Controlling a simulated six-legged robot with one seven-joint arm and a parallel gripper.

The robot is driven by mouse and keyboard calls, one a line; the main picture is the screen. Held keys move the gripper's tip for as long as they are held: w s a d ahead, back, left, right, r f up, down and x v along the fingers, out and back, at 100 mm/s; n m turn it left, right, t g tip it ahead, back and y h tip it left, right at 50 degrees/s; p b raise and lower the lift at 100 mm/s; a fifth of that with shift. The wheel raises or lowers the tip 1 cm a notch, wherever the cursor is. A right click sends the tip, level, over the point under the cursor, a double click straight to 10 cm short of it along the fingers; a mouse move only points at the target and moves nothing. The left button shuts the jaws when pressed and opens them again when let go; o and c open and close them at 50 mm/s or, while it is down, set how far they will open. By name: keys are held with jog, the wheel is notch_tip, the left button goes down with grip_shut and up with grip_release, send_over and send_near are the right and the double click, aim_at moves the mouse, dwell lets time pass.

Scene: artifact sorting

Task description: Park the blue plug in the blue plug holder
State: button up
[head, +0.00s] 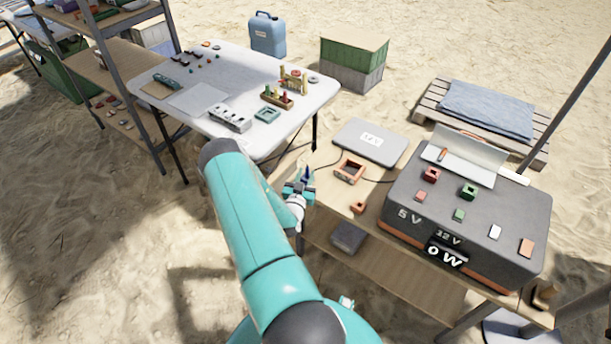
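My gripper (303,186) is over the left end of the wooden table. A small dark blue tapered piece, which looks like the blue plug (307,173), stands up between its fingers, and they appear closed on it. The contact is small and partly hidden. A small wooden rack (285,103) with red, yellow and green pieces is on the white table, beyond my gripper and to its left. A teal square piece (267,115) lies just in front of the rack. I cannot make out which thing is the blue plug holder.
A grey power box (478,215) with small red, green and white blocks fills the right of the wooden table (335,205). A closed grey laptop (370,142), an orange frame (350,170) and thin dark cables lie left of it. The white table (232,70) holds several small items.

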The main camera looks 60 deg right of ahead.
jog(key=shift+o, duration=0.5)
jog(key=v, duration=1.3)
jog(key=shift+a, duration=0.4)
